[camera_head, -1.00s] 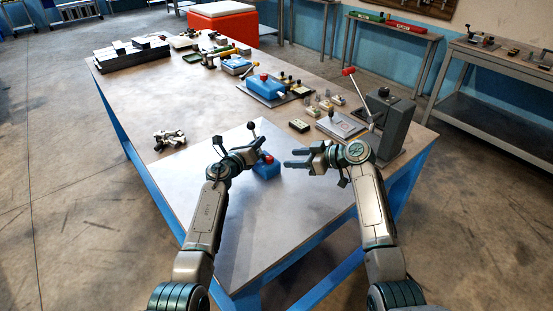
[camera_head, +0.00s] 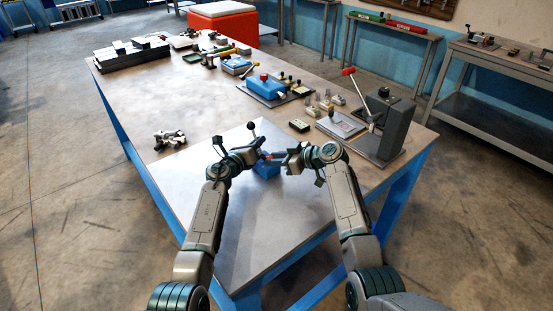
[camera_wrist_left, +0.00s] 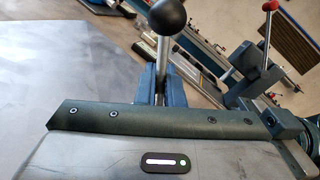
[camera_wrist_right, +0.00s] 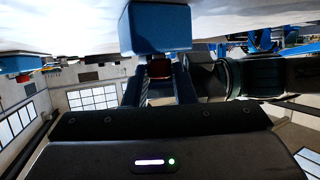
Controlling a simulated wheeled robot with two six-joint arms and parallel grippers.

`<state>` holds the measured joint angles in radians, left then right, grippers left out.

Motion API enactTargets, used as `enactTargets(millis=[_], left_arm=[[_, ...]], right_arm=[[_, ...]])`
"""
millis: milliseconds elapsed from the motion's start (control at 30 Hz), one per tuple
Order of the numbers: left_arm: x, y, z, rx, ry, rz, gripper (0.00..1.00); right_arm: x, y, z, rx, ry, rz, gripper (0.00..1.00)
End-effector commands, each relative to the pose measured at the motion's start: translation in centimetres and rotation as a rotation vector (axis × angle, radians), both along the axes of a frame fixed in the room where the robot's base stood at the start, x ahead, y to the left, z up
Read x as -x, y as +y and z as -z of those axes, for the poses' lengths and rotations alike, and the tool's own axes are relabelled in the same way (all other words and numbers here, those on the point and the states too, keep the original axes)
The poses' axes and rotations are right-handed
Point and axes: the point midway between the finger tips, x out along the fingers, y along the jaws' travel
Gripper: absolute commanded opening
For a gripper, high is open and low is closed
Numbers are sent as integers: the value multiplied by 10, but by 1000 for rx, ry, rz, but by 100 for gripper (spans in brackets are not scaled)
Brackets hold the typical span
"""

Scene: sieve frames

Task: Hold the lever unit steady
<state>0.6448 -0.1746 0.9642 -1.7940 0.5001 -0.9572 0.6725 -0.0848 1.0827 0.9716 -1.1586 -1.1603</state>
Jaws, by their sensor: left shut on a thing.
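The lever unit has a blue box (camera_head: 266,170) on the near part of the table, a red cap, and an upright metal rod with a black ball (camera_head: 252,125). The ball (camera_wrist_left: 168,16) and rod (camera_wrist_left: 163,65) show in the left wrist view. My left gripper (camera_head: 258,154) is shut on the rod below the ball. My right gripper (camera_head: 277,158) is at the unit's right side, fingers pointing left. In the right wrist view the blue box (camera_wrist_right: 155,28) is at the top, with the red cap (camera_wrist_right: 159,69) between the open right fingers. Finger contact with the cap is unclear.
A grey upright stand with a red-tipped lever (camera_head: 392,125) is at the table's right edge. A grey-white metal part (camera_head: 169,139) lies at left. Another blue unit (camera_head: 264,87) and small blocks stand farther back. The near tabletop (camera_head: 225,230) is bare.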

Motion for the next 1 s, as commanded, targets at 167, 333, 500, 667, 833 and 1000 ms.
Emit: enactTargets(millis=[167,333,500,667,833,1000], left_arm=[[0,0,0,-1,0,-1,0],[0,0,0,-1,-1,0,0],[0,0,0,0,0,0,0],[0,0,0,-1,-1,0,0],[0,0,0,-1,-1,0,0],[0,0,0,-1,-1,0,0]], right_arm=[[1,1,0,0,0,18,1],[3,2,1,0,-1,104,1],[3,1,0,1,1,125,1],[3,1,0,1,1,125,1],[2,1,0,1,0,123,46],[2,1,0,0,0,123,46]])
